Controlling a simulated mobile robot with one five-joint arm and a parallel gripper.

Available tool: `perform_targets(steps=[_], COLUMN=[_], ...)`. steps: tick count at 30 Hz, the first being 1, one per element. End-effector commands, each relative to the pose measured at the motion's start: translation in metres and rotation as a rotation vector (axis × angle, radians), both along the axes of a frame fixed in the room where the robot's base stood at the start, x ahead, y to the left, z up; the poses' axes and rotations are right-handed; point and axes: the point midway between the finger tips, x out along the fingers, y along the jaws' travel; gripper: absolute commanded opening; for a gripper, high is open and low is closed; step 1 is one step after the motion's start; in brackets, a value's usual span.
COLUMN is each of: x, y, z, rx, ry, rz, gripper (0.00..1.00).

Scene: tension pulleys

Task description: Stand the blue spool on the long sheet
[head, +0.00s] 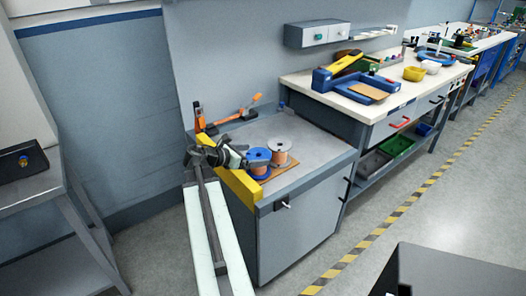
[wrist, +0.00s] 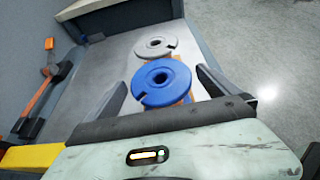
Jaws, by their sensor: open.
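The blue spool (wrist: 143,92) has a blue flange with a centre hole and copper-coloured winding below. It stands upright on the cabinet top, and it also shows in the head view (head: 258,155). My gripper (wrist: 160,79) is open, with one finger on each side of the blue spool; whether they touch it I cannot tell.
A white-flanged spool (head: 281,143) stands close behind the blue one. A yellow bar (head: 240,187) edges the cabinet's left side. An orange and black tool (head: 236,116) lies at the back. The cabinet top (head: 318,142) is bare to the right.

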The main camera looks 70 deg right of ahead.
Motion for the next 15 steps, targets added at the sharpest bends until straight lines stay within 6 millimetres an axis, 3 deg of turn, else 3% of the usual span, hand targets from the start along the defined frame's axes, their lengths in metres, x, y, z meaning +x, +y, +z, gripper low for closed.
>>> perform_targets(steps=[1, 6, 15], x=[0.006, 0.021, 0.027], y=[0.012, 0.037, 0.047], z=[0.011, 0.021, 0.023], rx=[0.001, 0.0, 0.0], ry=[0.001, 0.0, 0.0], rz=[0.003, 0.001, -0.002], gripper=[1.0, 1.0, 1.0])
